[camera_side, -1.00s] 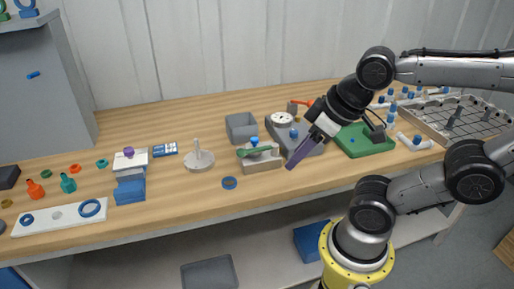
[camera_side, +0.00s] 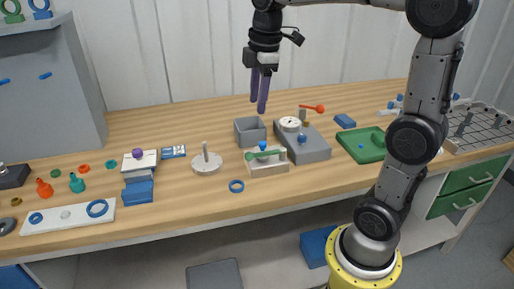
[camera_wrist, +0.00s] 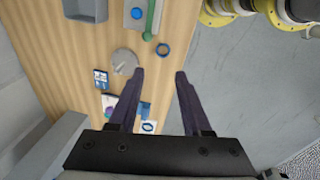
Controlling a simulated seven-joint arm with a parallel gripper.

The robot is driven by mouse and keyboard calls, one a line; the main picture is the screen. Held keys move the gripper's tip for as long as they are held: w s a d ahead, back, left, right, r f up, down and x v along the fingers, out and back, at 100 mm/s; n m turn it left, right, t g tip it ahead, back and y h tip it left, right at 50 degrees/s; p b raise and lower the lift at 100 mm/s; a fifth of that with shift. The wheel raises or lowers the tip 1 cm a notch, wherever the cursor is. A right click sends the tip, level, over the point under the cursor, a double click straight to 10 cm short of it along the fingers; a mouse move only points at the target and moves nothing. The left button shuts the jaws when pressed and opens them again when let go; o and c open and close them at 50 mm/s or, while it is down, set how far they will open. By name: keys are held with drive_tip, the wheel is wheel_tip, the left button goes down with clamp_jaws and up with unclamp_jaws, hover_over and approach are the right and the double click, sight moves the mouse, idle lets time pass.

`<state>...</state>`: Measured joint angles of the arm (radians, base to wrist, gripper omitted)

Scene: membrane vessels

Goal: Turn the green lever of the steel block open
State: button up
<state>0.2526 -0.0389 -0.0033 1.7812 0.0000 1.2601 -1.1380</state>
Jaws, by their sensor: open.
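The steel block (camera_side: 269,168) stands near the front middle of the table. Its green lever (camera_side: 270,153) lies lengthwise along its top, with a blue knob (camera_side: 262,146) beside it. In the wrist view, the lever (camera_wrist: 150,19) and part of the block (camera_wrist: 131,23) show at the top edge, cut off. My gripper (camera_side: 258,107) is raised well above the table, behind and above the block in the side view. Its two purple fingers point down, apart and empty.
A grey bin (camera_side: 249,131) stands behind the block. A grey unit with a gauge (camera_side: 291,124) and a red lever (camera_side: 313,108) is close on its right. A blue ring (camera_side: 236,186) and a round stand (camera_side: 207,164) lie to the left. A green tray (camera_side: 363,145) is further right.

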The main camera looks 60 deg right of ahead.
drive_tip(key=m+g, duration=0.1)
drive_tip(key=g, duration=0.1)
hover_over(257, 154)
wheel_tip(257, 154, down, 5)
wheel_tip(257, 154, down, 14)
clamp_jaws()
idle(0.3)
idle(1.2)
